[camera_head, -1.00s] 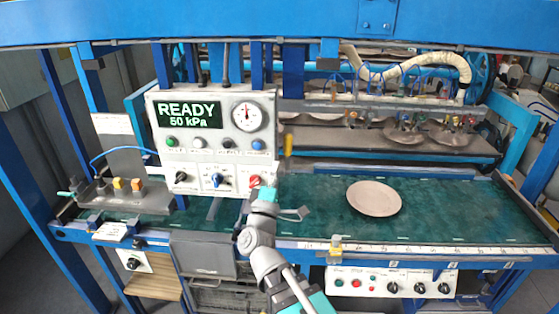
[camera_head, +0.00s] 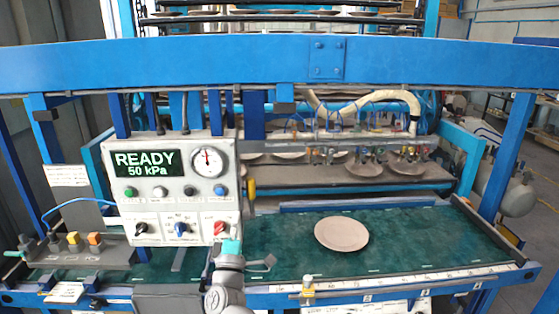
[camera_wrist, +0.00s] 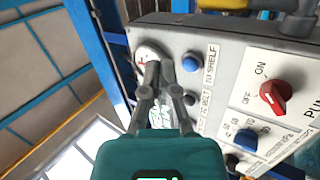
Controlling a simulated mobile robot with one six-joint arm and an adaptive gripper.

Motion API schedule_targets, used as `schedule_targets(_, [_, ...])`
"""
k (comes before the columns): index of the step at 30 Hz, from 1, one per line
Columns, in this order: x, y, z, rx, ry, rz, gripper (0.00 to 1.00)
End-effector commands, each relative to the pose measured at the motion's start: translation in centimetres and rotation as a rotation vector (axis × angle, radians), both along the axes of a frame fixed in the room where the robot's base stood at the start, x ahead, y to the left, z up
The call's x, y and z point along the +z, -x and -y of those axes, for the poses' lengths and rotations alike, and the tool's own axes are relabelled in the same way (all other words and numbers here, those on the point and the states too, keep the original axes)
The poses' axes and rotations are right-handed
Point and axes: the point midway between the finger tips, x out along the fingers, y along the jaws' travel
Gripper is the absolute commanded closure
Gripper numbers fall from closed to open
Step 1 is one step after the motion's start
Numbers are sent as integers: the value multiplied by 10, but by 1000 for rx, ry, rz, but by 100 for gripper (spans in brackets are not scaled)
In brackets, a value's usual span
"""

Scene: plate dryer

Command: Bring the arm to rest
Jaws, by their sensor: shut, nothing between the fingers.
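My gripper (camera_wrist: 158,68) is shut and empty in the wrist view, its two grey fingers close together ahead of the teal body. Behind the fingertips, in the picture, are the gauge and the buttons of the control panel (camera_wrist: 228,75). I cannot tell how far the fingertips are from the panel. In the head view my arm rises from the bottom edge, with its teal end part just below the panel's red knob (camera_head: 221,228); the fingers are hard to make out there. The red knob also shows in the wrist view (camera_wrist: 272,98).
The panel's display (camera_head: 146,163) reads READY, 50 kPa. A pinkish plate (camera_head: 342,234) lies on the green belt (camera_head: 430,237), right of my arm. A blue beam (camera_head: 200,65) crosses above. Several plates sit under the suction row behind. The belt's right part is clear.

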Motion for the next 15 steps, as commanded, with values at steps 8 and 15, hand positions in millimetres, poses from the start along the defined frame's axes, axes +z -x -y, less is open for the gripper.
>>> schedule_targets(8, [-22, -33, -1, 241, -46, -140, 100])
schedule_targets(15, [-58, -60, 6, 432, -123, -369, 100])
